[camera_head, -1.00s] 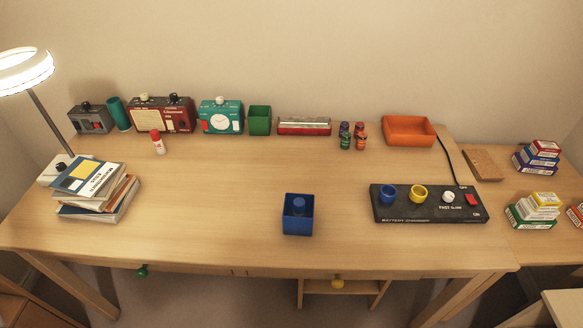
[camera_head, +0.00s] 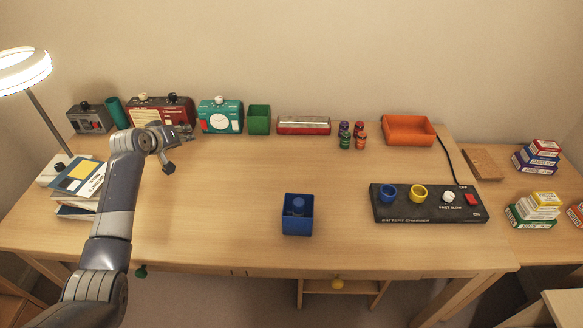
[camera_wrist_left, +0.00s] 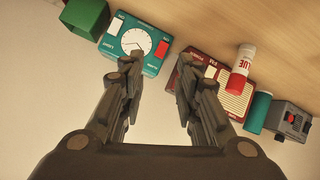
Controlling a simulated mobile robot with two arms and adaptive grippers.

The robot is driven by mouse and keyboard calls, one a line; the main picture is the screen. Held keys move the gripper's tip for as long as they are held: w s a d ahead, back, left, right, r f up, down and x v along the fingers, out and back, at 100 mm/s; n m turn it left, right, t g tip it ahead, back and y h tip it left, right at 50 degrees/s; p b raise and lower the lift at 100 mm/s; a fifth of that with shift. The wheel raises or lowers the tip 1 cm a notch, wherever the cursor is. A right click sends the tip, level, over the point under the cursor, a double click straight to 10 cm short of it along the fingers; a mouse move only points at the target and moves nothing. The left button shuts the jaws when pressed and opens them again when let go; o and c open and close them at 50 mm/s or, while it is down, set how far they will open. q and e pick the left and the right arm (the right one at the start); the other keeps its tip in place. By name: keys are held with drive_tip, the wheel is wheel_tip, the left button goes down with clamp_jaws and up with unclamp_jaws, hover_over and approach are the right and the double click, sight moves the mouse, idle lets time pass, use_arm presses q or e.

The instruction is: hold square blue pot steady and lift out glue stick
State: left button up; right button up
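The square blue pot (camera_head: 290,227) stands open on the front middle of the desk. A white and red stick marked "GLUE" (camera_wrist_left: 243,62) stands on the desk outside the pot, in the left wrist view. In the head view my left arm hides it. My left gripper (camera_head: 182,150) is over the back left of the desk, well away from the pot. Its fingers (camera_wrist_left: 155,72) are apart with nothing between them. My right gripper is not in view.
Along the back stand a red radio (camera_head: 179,112), a teal clock (camera_head: 221,115), a green pot (camera_head: 259,119) and an orange tray (camera_head: 408,141). A black charger (camera_head: 430,212) lies right of the blue pot. Books (camera_head: 75,178) and a lamp (camera_head: 38,92) are at left. The desk around the pot is clear.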

use_arm(q)
drive_tip(key=s+d+r+m+g+h, duration=0.15)
drive_tip(key=d+m, duration=0.25)
drive_tip(key=d, duration=0.4)
drive_tip(key=d+m+g+h, duration=0.2)
drive_tip(key=d+m, duration=0.1)
drive_tip(key=d, duration=0.5)
drive_tip(key=m+g+y, duration=0.3)
drive_tip(key=m+g, duration=0.5)
drive_tip(key=m, duration=0.8)
approach(298, 202)
drive_tip(key=f, duration=0.3)
drive_tip(key=d+f, duration=0.1)
drive_tip(key=f, duration=0.6)
drive_tip(key=shift+s+d+f, duration=0.1)
drive_tip(key=shift+d+f, duration=0.1)
drive_tip(key=shift+d, duration=0.05)
